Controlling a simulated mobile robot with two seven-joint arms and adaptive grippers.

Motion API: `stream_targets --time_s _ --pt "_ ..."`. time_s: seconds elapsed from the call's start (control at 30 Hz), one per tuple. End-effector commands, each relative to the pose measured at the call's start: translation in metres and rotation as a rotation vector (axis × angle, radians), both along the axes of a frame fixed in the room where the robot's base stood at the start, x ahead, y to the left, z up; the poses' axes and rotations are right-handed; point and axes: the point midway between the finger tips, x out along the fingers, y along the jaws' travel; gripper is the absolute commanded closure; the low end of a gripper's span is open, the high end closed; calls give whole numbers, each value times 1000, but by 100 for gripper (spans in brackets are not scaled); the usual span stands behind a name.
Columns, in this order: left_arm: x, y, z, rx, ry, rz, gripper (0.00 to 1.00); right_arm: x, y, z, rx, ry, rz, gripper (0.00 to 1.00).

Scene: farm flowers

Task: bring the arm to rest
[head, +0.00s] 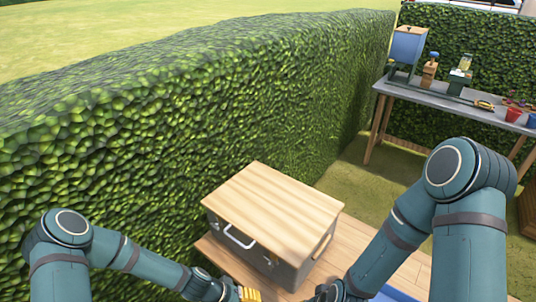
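My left arm (130,254) comes in from the lower left and reaches down to the bottom edge near the middle. My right arm (400,225) comes in from the lower right, bent at the elbow, and also reaches down to the bottom edge near the middle. Both grippers are cut off below the picture, so I cannot see their fingers or whether they hold anything. A small yellow ridged thing (250,295) shows at the bottom edge beside the end of my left arm; I cannot tell what it is.
A grey chest (268,262) with a wooden lid (272,208) stands on wooden planks (350,240) ahead. A tall hedge (200,110) runs behind it. A grey-topped table (440,98) with tools and pots stands at the back right. A blue surface (392,295) shows at the bottom.

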Motion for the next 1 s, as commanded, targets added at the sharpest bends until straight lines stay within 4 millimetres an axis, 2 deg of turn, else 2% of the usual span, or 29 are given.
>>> stream_targets --time_s 0.1,0.2,0.43,0.6,0.77,0.8,1.0 --pt "-23 7 7 137 -12 -47 49 -1 0 -5 0 2 2 100" --pt "-38 17 17 237 -37 -57 49 -1 0 -8 0 3 2 100" --pt "-58 34 46 372 -116 -37 49 -2 1 -14 1 6 4 100" --pt "-63 39 58 400 -148 -16 49 -3 1 -15 0 7 5 100" --pt "-64 40 60 404 -152 -10 49 -3 1 -15 0 7 5 100" --pt "-64 40 60 404 -152 -10 54 -3 1 -15 0 7 5 100" --pt "-64 40 60 402 -151 -12 54 -3 1 -15 1 6 6 100"
